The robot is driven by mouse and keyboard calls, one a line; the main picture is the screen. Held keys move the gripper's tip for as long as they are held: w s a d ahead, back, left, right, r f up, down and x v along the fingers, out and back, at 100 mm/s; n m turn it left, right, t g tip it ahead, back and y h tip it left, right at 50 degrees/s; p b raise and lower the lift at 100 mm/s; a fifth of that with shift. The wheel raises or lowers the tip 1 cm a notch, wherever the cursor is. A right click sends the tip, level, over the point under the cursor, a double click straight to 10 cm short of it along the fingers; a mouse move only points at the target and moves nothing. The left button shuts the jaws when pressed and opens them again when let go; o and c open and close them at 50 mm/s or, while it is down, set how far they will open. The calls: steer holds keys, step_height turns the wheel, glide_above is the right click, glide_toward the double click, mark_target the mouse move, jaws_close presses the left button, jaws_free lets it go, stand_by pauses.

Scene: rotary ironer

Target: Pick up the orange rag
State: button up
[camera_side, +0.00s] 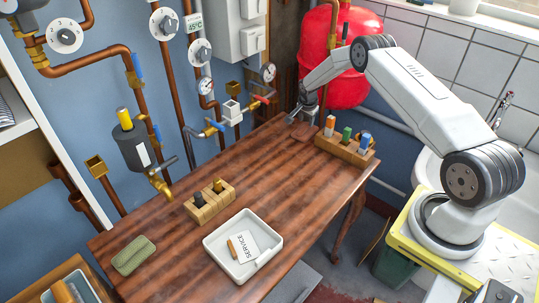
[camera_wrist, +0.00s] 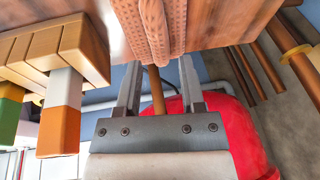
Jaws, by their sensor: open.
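The orange rag (camera_wrist: 152,28) shows in the wrist view as a dotted, orange-brown cloth with a raised fold, at the edge of the wooden table. In the side view only a small reddish-brown patch of it (camera_side: 300,131) shows by the gripper. My gripper (camera_wrist: 157,68) is open, its two fingers pointing at the rag with the raised fold roughly in line with the gap between them. I cannot tell whether the fingertips touch the cloth. In the side view my gripper (camera_side: 307,112) is at the table's far end.
A wooden rack (camera_side: 345,150) with orange, green and blue handled items stands close beside the gripper. A red tank (camera_side: 345,90) is behind. The wooden table (camera_side: 280,185) also holds a white tray (camera_side: 215,246), a small wooden block (camera_side: 209,203) and a green pad (camera_side: 133,255).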

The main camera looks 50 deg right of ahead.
mark_target(306, 126)
steer(key=shift+x, duration=1.75)
steer(key=shift+s, duration=0.1)
jaws_close()
